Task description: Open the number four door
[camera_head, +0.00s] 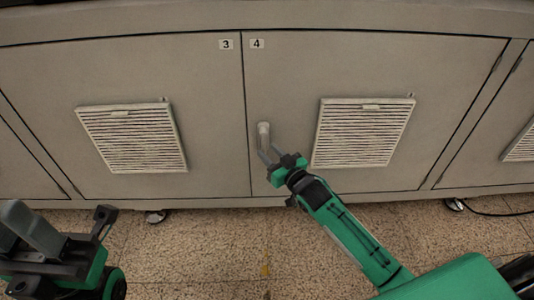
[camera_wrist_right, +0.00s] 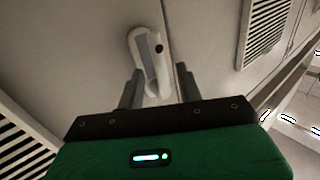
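The number four door (camera_head: 300,75) is the flat grey panel right of the central seam, under a "4" label (camera_head: 257,44). It looks closed, flush with its neighbour. Its pale handle (camera_head: 263,135) is near the door's left edge and hangs roughly upright. My right gripper (camera_head: 269,154) is at the handle's lower end. In the right wrist view its two dark fingers are apart, with the handle (camera_wrist_right: 151,62) between them. I see a gap on each side, so it looks ungripped. My left gripper (camera_head: 32,228) is low at the left, away from the cabinet, partly cut off.
The number three door (camera_head: 200,80) is left of the seam and looks closed. Slatted vents (camera_head: 133,138) sit on both doors. The cabinet stands on casters (camera_head: 157,217) over a speckled floor (camera_head: 200,250). A black cable (camera_head: 495,213) lies at the right. The floor before the doors is mostly clear.

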